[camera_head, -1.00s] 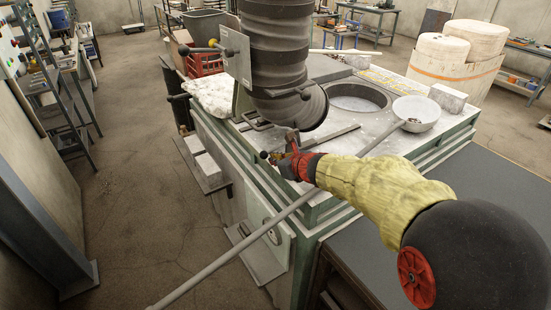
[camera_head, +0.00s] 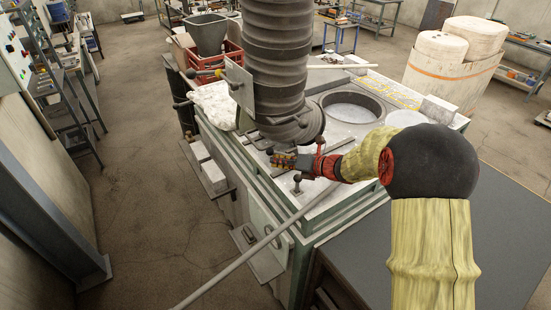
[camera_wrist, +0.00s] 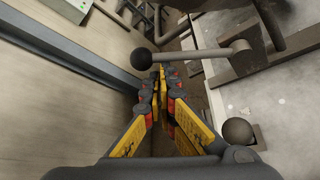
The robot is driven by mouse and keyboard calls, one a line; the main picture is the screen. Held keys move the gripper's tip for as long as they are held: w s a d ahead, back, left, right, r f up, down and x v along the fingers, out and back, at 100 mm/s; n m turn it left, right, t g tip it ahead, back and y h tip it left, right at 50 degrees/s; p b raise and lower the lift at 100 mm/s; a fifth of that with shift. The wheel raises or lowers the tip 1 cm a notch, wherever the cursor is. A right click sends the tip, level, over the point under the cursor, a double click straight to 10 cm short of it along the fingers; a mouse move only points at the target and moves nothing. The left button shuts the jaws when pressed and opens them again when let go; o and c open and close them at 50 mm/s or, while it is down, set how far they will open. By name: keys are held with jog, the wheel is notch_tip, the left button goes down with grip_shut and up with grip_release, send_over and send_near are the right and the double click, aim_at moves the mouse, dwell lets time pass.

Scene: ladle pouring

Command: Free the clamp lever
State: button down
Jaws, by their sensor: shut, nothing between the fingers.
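A lever (camera_wrist: 205,53), a grey bar ending in a black ball knob, lies across the upper part of the wrist view. It is likely the clamp lever. My gripper (camera_wrist: 157,72) is shut and empty, its red, black and yellow fingertips just beside and below that knob; contact cannot be told. In the head view my gripper (camera_head: 276,160) is over the near left edge of the furnace top, below the duct mouth. A second dark ball knob (camera_wrist: 238,130) is right of the fingers; a ball-topped post (camera_head: 297,178) stands near my gripper in the head view.
The ribbed duct (camera_head: 275,60) hangs close above my gripper, with a plate (camera_head: 238,82) and ball-ended handles on its left. A long pole (camera_head: 240,258) slants across the furnace's near side. The round opening (camera_head: 352,105) is behind. The floor at left is clear.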

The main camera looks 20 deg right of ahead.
jog(key=shift+w+d+r+p, duration=0.1)
jog(key=shift+d+r+p, duration=0.25)
jog(key=shift+r+p, duration=0.3)
jog(key=shift+d, duration=0.1)
